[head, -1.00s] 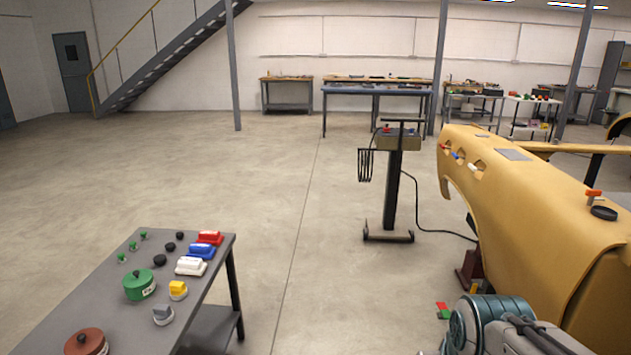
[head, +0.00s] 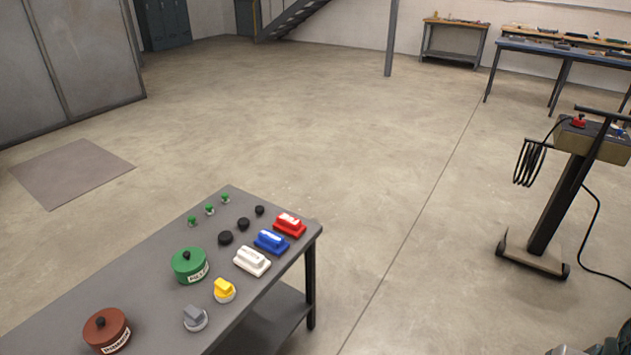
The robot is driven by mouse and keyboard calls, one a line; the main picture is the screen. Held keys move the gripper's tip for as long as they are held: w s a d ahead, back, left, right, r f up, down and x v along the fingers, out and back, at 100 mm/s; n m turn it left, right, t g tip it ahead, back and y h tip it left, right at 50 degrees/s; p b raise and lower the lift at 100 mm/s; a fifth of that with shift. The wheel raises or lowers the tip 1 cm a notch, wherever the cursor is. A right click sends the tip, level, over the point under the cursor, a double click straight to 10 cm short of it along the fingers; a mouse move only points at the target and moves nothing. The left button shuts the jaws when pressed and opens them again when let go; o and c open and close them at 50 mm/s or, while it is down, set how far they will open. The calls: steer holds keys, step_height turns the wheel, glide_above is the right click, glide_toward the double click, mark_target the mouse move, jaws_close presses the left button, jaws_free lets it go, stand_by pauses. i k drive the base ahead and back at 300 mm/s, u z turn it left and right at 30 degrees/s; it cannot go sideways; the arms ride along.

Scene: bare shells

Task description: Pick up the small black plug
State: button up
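Three round black plugs stand in a row on the grey table, graded in size. The smallest, the small black plug (head: 259,211), is at the far end of the row, near the table's far right corner. The middle-sized black plug (head: 243,224) is just nearer, and the largest black plug (head: 226,238) is nearest. All three are apart from one another. My gripper is not in view; only a bit of my arm shows at the bottom right corner, well away from the table.
On the grey table (head: 140,262), several small green pieces (head: 209,209) lie left of the plugs. Red (head: 289,225), blue (head: 271,241) and white (head: 252,261) blocks lie right. Green (head: 188,266) and brown (head: 106,331) pots stand nearer. A wheeled stand (head: 550,200) is at right; floor between is clear.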

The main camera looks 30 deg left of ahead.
mark_target(259, 210)
steer(key=u, duration=0.3)
steer(key=i, duration=1.6)
steer(key=u, duration=1.45)
steer(key=i, duration=0.95)
steer(key=u, duration=1.1)
steer(key=i, duration=0.3)
steer(key=u, duration=0.2)
